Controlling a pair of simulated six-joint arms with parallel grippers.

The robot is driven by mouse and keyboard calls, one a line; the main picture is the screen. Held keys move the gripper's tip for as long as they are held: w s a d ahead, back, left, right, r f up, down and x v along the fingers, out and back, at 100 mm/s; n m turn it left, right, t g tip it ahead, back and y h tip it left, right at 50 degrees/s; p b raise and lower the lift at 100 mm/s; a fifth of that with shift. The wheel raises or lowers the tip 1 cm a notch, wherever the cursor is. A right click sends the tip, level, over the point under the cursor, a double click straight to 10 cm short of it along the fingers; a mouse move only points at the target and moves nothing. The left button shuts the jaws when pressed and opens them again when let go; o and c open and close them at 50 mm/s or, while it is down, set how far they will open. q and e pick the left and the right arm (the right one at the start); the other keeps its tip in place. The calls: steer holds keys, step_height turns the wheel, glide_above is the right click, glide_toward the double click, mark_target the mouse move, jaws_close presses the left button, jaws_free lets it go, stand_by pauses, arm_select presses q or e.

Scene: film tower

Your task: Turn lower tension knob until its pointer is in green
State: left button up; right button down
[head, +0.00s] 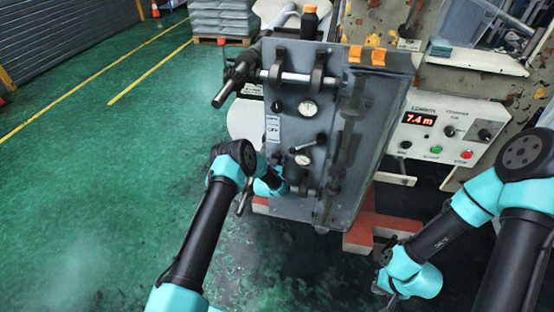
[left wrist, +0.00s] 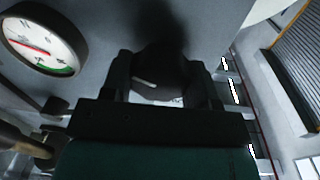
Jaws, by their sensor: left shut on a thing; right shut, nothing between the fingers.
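The lower tension knob (left wrist: 160,72) is dark and round with a pale pointer mark, on the grey panel (head: 284,140). In the left wrist view my left gripper (left wrist: 163,85) has one finger on each side of it and is shut on it. In the head view my left forearm and gripper (head: 283,188) largely hide the knob. The lower gauge (head: 303,158) sits just above; in the left wrist view this white dial (left wrist: 45,38) shows a reddish needle and a green band at its lower edge. The needle looks off the green. My right gripper (head: 392,299) is shut and empty at the lower right.
An upper gauge (head: 308,108) and a small upper knob (head: 277,106) sit higher on the panel. Rollers and a bar (head: 290,77) jut out at its top. A control box (head: 440,132) reading 7.4 m stands right. Green floor is open at left.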

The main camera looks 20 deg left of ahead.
arm_select(q)
steer(key=n, duration=0.7)
steer(key=shift+a+n+t, duration=0.1)
steer(key=shift+n+t, duration=0.2)
steer(key=shift+n, duration=0.1)
steer(key=n, duration=0.3)
steer(key=shift+f+n+y, duration=0.1)
steer(key=shift+n+y, duration=0.2)
steer(key=shift+n, duration=0.1)
steer(key=n, duration=0.4)
steer(key=n+y, duration=0.1)
steer(key=n, duration=0.3)
steer(key=shift+f+n, duration=0.1)
steer(key=shift+n, duration=0.3)
steer(key=n, duration=0.4)
steer(key=shift+y, duration=0.3)
steer(key=shift+n, duration=0.3)
